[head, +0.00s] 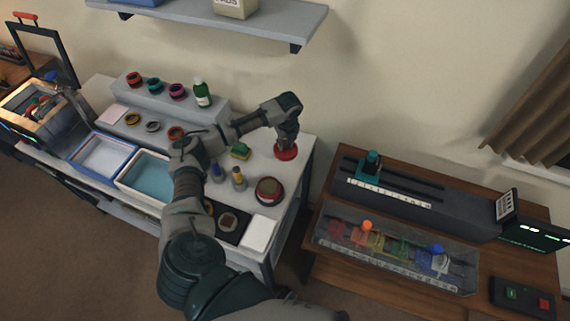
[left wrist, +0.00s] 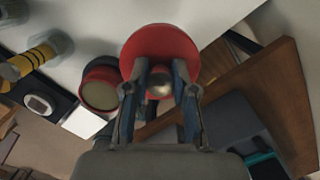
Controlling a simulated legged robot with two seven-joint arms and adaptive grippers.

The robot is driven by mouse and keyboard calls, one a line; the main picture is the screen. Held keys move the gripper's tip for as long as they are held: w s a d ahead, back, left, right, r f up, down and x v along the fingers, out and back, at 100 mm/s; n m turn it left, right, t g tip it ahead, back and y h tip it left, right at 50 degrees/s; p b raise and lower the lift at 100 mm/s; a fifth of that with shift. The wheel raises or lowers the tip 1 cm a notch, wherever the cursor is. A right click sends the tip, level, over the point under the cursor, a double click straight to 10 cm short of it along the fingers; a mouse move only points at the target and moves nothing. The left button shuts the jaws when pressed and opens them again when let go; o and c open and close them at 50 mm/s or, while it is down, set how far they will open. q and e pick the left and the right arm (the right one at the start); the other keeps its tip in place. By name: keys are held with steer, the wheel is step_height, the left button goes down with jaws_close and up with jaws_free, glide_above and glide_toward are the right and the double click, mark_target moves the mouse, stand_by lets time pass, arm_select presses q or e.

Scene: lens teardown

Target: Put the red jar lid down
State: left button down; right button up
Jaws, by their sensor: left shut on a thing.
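The red jar lid (head: 286,151) is a flat red disc with a metallic knob. My left gripper (head: 287,138) is shut on it, near the right end of the white table. In the left wrist view the red lid (left wrist: 160,52) lies between my left fingertips (left wrist: 160,85), which close on its knob. I cannot tell whether the lid touches the table. A round red jar (head: 268,190) stands on the table nearer the front; it also shows in the left wrist view (left wrist: 100,93), left of the lid. My right gripper is not in view.
A green sponge-like block (head: 240,151), a blue-topped bottle (head: 217,172) and a yellow-banded bottle (head: 238,178) stand left of the lid. A white pad (head: 258,232) lies at the front corner. A wooden bench (head: 350,160) stands to the right, across a gap.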

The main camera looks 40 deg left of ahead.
arm_select(q)
steer(key=f, duration=0.3)
steer(key=a+f, duration=0.1)
steer(key=f, duration=0.5)
steer(key=shift+a+f, duration=0.3)
steer(key=shift+f, duration=0.05)
steer(key=shift+d+f, duration=0.1)
steer(key=shift+f, duration=0.15)
steer(key=shift+d+r, duration=0.15)
steer(key=shift+d, duration=0.25)
steer(key=c, duration=0.9)
jaws_free()
steer(key=shift+a, duration=0.1)
steer(key=shift+c, duration=0.2)
steer(key=shift+a+f, duration=0.2)
steer(key=shift+a, duration=0.1)
steer(key=shift+r, duration=0.25)
steer(key=r, duration=0.4)
steer(key=d+r, duration=0.1)
steer(key=r, duration=0.6)
steer(key=shift+s+d+r, duration=0.3)
steer(key=shift+s+r, duration=0.05)
steer(key=shift+r, duration=0.05)
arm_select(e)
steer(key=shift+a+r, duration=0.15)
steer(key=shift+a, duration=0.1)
